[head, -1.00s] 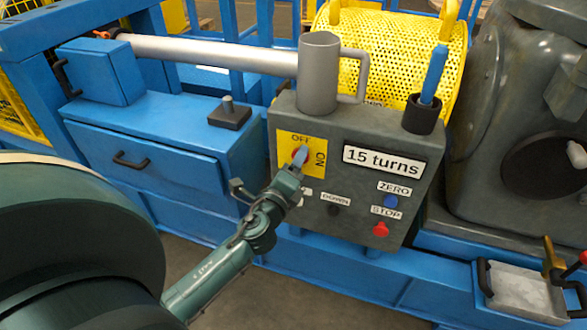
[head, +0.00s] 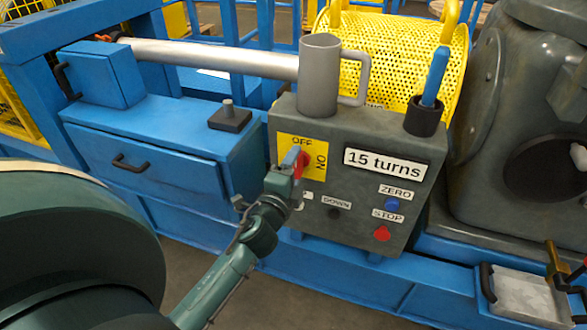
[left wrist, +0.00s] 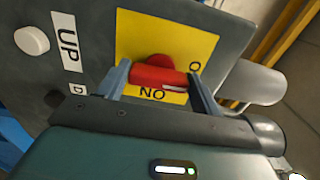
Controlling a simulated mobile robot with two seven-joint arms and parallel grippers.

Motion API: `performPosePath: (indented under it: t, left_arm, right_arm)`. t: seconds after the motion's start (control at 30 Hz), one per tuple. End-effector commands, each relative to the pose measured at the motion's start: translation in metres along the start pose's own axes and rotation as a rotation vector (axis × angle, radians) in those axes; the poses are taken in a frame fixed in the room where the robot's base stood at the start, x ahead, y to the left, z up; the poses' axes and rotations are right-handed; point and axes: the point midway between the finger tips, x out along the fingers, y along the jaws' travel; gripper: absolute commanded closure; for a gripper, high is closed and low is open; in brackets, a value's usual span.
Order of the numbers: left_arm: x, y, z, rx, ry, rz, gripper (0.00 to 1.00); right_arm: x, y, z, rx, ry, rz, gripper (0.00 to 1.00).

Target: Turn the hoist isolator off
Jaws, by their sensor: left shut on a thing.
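The hoist isolator is a red knob (head: 304,158) on a yellow plate (head: 318,144) at the upper left of the grey control box's front. The plate reads OFF at the top and ON at the right in the head view. My left gripper (head: 295,160) is at the knob, partly hiding it. In the left wrist view the red knob (left wrist: 158,77) lies between the two fingers of my left gripper (left wrist: 162,88), which is shut on it. A pale line shows on the knob's right part there, toward the partly hidden OFF lettering. My right gripper is not in view.
The grey control box (head: 350,210) also carries a "15 turns" display (head: 383,163), a blue ZERO button (head: 392,204) and a red STOP button (head: 382,233). A grey mug-like cylinder (head: 318,75) and a black cup with a blue handle (head: 434,75) stand on top.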

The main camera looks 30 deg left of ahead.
Motion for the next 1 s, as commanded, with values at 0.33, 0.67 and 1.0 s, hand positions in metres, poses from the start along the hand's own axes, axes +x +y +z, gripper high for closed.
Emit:
performPosePath:
  t: [0.33, 0.67, 1.0]
  left_arm:
    - [0.000, 0.001, 0.000, -0.008, -0.001, 0.002, 0.31]
    - [0.000, 0.000, 0.000, -0.004, 0.000, 0.001, 0.13]
    - [-0.023, 0.002, 0.000, -0.006, -0.001, 0.003, 0.13]
  right_arm:
    - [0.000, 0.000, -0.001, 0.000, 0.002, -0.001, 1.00]
    - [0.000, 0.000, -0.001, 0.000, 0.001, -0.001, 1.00]
    - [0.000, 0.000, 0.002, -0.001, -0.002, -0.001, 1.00]
